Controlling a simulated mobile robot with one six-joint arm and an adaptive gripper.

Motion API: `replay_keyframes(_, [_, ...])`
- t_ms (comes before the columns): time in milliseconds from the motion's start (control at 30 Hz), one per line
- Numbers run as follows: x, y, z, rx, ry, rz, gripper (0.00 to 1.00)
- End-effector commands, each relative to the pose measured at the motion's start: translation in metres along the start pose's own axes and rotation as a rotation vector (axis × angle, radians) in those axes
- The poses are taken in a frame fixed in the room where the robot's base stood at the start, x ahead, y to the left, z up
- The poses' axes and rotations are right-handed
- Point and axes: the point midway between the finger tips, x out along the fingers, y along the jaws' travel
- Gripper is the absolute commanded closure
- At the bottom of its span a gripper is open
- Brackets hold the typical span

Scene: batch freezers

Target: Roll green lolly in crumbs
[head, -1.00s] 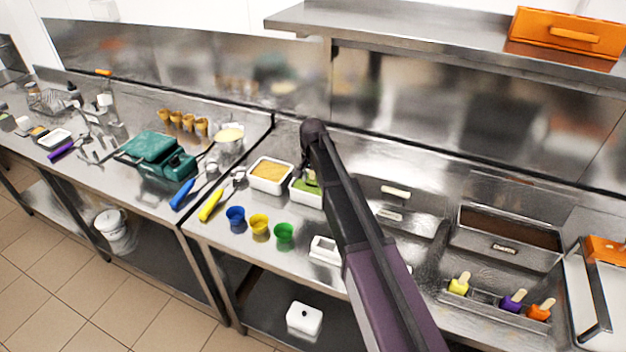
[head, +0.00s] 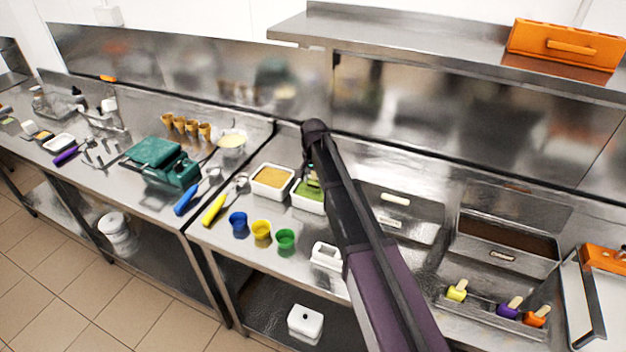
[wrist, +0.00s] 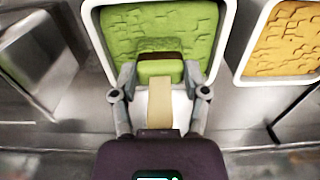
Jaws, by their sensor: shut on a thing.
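The green lolly (wrist: 160,68) has a brown band across its top edge and a pale stick (wrist: 160,100). My gripper (wrist: 160,76) is shut on it, one finger on each side of its lower part. The lolly is over a white-rimmed tray of green crumbs (wrist: 195,18); I cannot tell whether it touches them. In the head view the green tray (head: 304,199) shows beside my arm, which partly hides it and the gripper. A second white tray holds golden crumbs (wrist: 290,42), to the right in the wrist view and left in the head view (head: 272,178).
Blue (head: 238,222), yellow (head: 261,230) and green (head: 285,239) cups stand in front of the trays. A yellow-handled tool (head: 215,208) lies to the left. Yellow, purple and orange lollies (head: 508,308) stand in a rack at right. A shelf (head: 440,65) overhangs the back.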

Motion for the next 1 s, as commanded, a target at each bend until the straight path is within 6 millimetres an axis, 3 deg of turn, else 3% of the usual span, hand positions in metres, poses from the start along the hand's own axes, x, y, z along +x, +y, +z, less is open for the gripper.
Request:
replay_keyframes(600, [-0.028,0.0,0.0,0.0,0.0,0.0,0.83])
replay_keyframes(1000, [-0.031,0.0,0.0,0.0,0.0,0.0,0.83])
